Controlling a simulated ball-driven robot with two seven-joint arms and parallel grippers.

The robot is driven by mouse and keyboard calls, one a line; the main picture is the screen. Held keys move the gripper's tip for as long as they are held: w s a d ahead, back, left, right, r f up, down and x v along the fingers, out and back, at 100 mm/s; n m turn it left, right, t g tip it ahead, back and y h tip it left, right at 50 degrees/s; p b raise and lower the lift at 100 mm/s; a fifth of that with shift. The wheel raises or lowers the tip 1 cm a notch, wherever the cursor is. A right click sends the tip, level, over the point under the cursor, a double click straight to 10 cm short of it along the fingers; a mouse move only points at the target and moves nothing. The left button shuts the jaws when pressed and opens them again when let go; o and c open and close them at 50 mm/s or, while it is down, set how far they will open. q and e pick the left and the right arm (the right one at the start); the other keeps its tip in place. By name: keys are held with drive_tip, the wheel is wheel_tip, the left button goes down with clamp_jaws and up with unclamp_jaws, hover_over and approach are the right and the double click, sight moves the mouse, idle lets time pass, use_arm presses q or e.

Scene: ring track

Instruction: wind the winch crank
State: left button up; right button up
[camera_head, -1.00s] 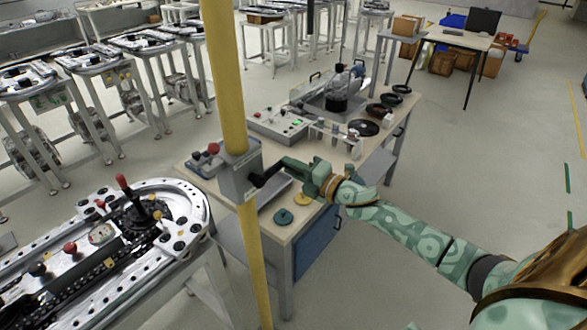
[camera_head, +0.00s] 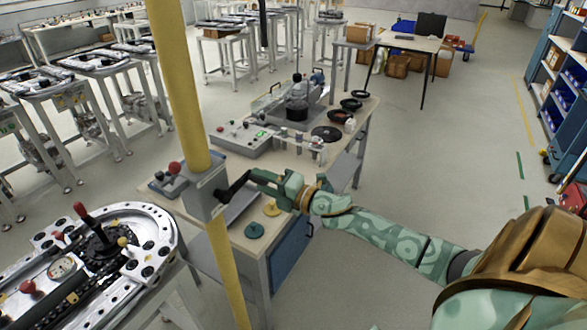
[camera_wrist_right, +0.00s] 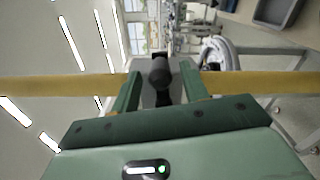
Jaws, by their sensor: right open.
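The winch is a grey box (camera_head: 205,193) mounted on a yellow post (camera_head: 180,85). Its black crank (camera_head: 231,190) sticks out to the right, toward my right gripper (camera_head: 262,180). The right gripper is green and its jaws are open at the crank's handle end. In the right wrist view, the dark round handle end (camera_wrist_right: 160,72) sits between the two green fingers, with gaps on both sides. The grey winch box (camera_wrist_right: 149,95) is behind it. I cannot tell how deep the handle is between the fingers. My left gripper is not in view.
A workbench (camera_head: 285,205) behind the post carries a control box (camera_head: 240,138), black rings and coloured discs. A ring track table (camera_head: 150,238) stands at lower left. A blue shelf (camera_head: 560,90) is at far right. Open floor (camera_head: 440,160) lies right of the bench.

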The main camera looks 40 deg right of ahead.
drive_tip(key=b+v, duration=0.1)
drive_tip(key=v, duration=1.3)
drive_tip(key=shift+s, duration=0.15)
drive_tip(key=shift+r, duration=0.1)
